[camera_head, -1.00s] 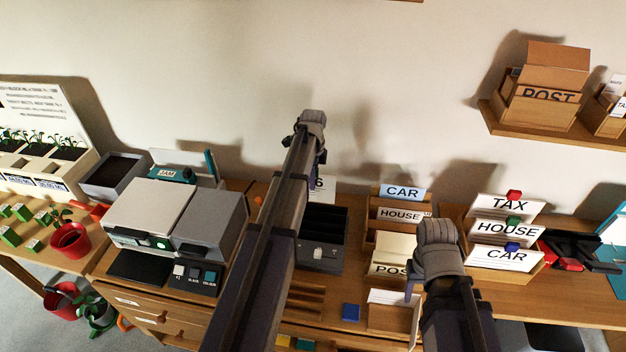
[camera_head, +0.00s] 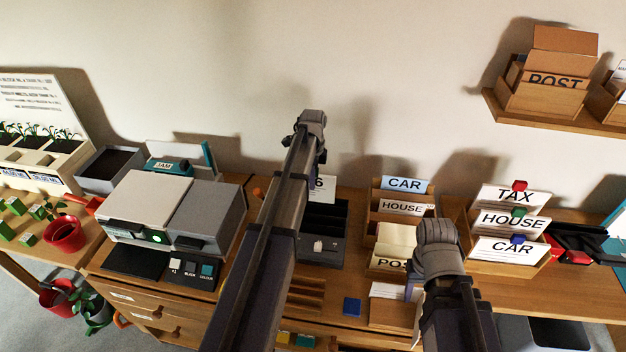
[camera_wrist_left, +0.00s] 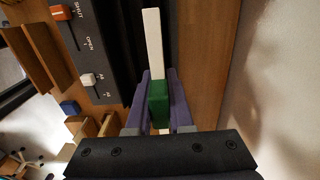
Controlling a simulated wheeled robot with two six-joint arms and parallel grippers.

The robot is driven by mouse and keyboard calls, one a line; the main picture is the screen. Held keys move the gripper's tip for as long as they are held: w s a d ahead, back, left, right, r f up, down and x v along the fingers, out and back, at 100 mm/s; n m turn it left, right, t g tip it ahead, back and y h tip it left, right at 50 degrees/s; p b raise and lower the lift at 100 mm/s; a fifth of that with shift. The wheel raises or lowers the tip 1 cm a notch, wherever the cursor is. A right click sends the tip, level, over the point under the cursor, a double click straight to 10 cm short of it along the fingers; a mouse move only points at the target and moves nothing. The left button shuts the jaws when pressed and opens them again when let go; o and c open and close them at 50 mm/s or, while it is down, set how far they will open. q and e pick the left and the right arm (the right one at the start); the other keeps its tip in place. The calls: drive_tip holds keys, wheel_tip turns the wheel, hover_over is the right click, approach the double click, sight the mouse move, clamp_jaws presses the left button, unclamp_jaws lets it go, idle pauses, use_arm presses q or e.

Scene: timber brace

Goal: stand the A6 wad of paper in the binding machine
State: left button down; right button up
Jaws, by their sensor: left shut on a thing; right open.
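My left gripper (camera_wrist_left: 157,84) is shut on a green block-like piece (camera_wrist_left: 158,105), with a white slab (camera_wrist_left: 153,45) seen edge-on beyond the fingertips. The slab appears to be the A6 wad; a white sheet with a "6" (camera_head: 326,187) shows beside my left arm in the head view. The dark binding machine (camera_head: 322,248) stands below it, partly hidden by my arm. In the left wrist view, its panel (camera_wrist_left: 105,65) with an orange lever and a white slider lies left of the slab. I cannot tell whether they touch. My right gripper (camera_head: 412,291) is open beside the card racks.
A grey printer-like machine (camera_head: 205,215) stands left of my left arm. A card rack marked CAR, HOUSE and POST (camera_head: 373,232) and another with coloured clips (camera_head: 545,262) stand to the right. A blue block (camera_head: 351,307) lies near the front edge.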

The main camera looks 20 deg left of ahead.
sight(313, 200)
use_arm(q)
drive_tip(key=shift+f, duration=0.15)
idle(0.4)
drive_tip(key=shift+f+b, duration=2.8)
drive_tip(key=shift+b, duration=0.15)
drive_tip(key=shift+c, duration=1.2)
unclamp_jaws()
drive_tip(key=shift+r, duration=0.1)
wheel_tip(313, 200, up, 8)
drive_tip(key=p, duration=0.8)
